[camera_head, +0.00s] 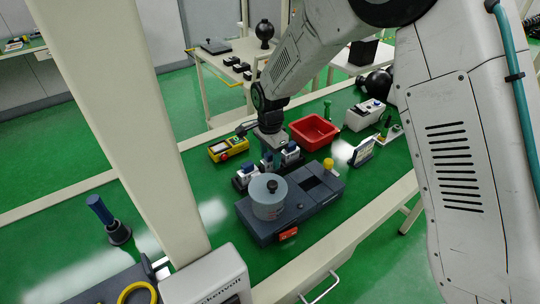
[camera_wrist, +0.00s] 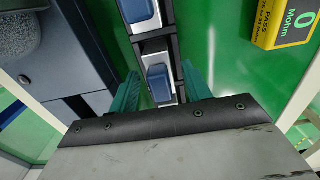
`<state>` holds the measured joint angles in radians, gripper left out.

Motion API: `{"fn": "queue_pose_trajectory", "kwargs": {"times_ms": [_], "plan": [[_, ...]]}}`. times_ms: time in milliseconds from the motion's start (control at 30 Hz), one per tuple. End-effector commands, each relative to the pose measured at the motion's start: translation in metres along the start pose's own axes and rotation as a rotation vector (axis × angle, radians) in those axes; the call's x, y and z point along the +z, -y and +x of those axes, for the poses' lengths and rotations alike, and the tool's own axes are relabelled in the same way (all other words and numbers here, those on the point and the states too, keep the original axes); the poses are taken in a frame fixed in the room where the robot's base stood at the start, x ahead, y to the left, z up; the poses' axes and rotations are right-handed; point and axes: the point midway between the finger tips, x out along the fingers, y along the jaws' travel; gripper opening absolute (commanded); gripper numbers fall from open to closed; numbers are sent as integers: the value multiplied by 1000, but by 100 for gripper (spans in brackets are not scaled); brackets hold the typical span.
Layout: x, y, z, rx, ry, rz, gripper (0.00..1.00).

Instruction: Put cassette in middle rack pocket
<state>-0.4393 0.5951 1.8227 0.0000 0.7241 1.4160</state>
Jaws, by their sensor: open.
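A black rack (camera_wrist: 174,45) runs up the middle of the wrist view. It shows in the head view as a dark row with several white, blue-topped cassettes. One cassette (camera_wrist: 159,82) lies between my gripper's green fingers, with space visible on its right; another cassette (camera_wrist: 138,10) sits farther up the rack. In the head view, the middle cassette (camera_head: 267,161) stands between a left cassette (camera_head: 246,174) and a right cassette (camera_head: 290,153). My gripper (camera_wrist: 162,92) is open and above the rack. How deep the middle cassette sits is unclear.
A grey machine with a round pot (camera_head: 268,200) stands close in front of the rack. A yellow meter (camera_head: 228,148) lies behind left, and a red bin (camera_head: 313,132) behind right.

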Motion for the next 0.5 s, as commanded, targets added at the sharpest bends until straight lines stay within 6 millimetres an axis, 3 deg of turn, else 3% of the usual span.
{"fn": "queue_pose_trajectory", "kwargs": {"times_ms": [167,500], "plan": [[0,1,-14,-3,-1,0,49],[0,1,-85,-5,-1,0,49]]}}
